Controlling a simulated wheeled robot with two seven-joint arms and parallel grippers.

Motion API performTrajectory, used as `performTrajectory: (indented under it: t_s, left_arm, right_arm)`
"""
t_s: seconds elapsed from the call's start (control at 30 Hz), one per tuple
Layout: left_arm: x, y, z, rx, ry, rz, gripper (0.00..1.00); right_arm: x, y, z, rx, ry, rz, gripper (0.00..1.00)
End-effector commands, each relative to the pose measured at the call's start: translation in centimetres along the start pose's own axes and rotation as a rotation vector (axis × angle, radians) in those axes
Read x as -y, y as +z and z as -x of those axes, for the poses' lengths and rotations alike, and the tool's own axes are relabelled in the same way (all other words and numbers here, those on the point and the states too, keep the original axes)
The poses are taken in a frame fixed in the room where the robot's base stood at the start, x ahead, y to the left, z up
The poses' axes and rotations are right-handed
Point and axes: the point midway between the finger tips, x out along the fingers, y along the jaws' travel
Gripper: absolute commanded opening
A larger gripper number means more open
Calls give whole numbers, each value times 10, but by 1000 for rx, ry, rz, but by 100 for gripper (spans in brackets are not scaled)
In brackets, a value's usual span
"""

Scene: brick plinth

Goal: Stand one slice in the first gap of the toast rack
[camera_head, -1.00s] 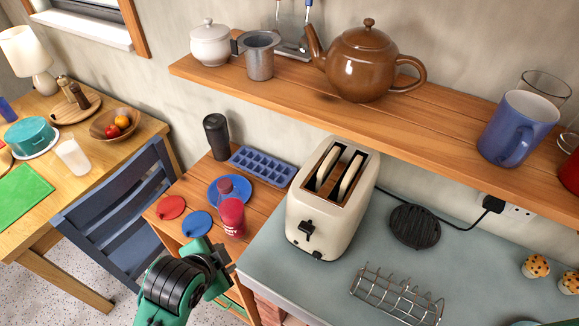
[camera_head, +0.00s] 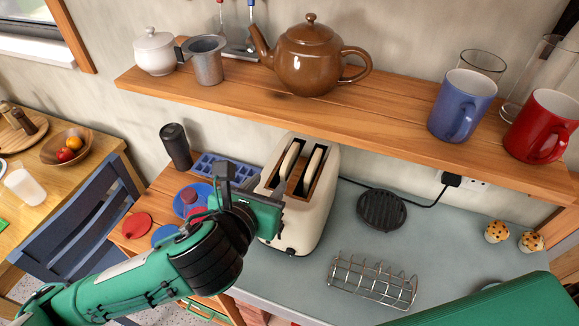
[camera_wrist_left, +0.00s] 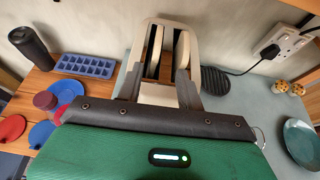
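The cream toaster (camera_head: 317,212) stands at the back left of the grey counter, with two slices upright in its slots, a left slice (camera_head: 289,161) and a right slice (camera_head: 312,168). Both slices also show in the left wrist view, the left slice (camera_wrist_left: 157,50) and the right slice (camera_wrist_left: 182,50). My left gripper (camera_head: 250,180) is beside the toaster's near left side. In the left wrist view its two fingers (camera_wrist_left: 158,80) are apart, empty, in front of the slots. The wire toast rack (camera_head: 372,282) stands empty on the counter, right of the toaster. My right gripper is out of view.
A wooden shelf (camera_head: 400,125) with a brown teapot (camera_head: 310,62) and mugs overhangs the counter's back. Muffins (camera_head: 497,231) sit at the right. A green arm part of mine covers the lower right.

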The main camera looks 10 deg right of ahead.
Motion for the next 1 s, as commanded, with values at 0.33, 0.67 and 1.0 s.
performTrajectory:
  t_s: [0.33, 0.67, 1.0]
  left_arm:
    - [1, 3, -47, 2, -1, -49, 37]
    - [1, 3, -85, 5, -2, -48, 37]
    - [-4, 8, -119, 2, -2, -45, 37]
  right_arm:
    - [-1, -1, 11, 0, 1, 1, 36]
    - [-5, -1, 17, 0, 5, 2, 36]
    - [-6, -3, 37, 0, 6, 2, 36]
